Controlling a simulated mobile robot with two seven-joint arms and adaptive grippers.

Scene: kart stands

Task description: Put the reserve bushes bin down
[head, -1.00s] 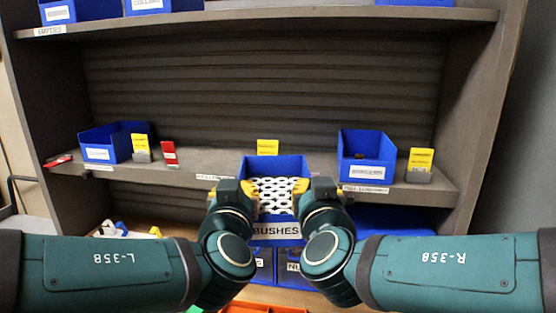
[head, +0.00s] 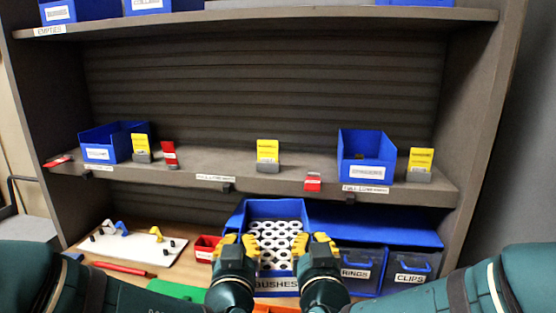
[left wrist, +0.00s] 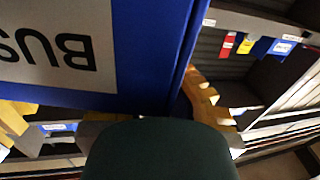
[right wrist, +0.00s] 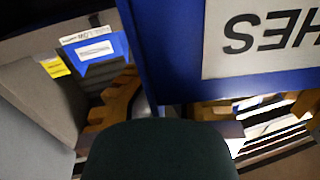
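The reserve bushes bin (head: 279,209) is blue, labelled BUSHES and filled with white rings with dark holes. It is in the lower middle of the head view, below the middle shelf, and looks level. My left gripper (head: 239,243) is closed on its left side wall and my right gripper (head: 312,243) on its right side wall. The bin's front and label fill much of the left wrist view (left wrist: 138,40) and the right wrist view (right wrist: 175,45). Its underside is hidden, so I cannot tell whether it rests on anything.
Blue bins labelled RINGS (head: 358,262) and CLIPS (head: 408,268) stand right of it. The middle shelf (head: 225,176) above holds a blue bin at each side (head: 105,143) (head: 365,152) and yellow and red cards. A white board (head: 130,243) and small red bin (head: 206,247) lie left.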

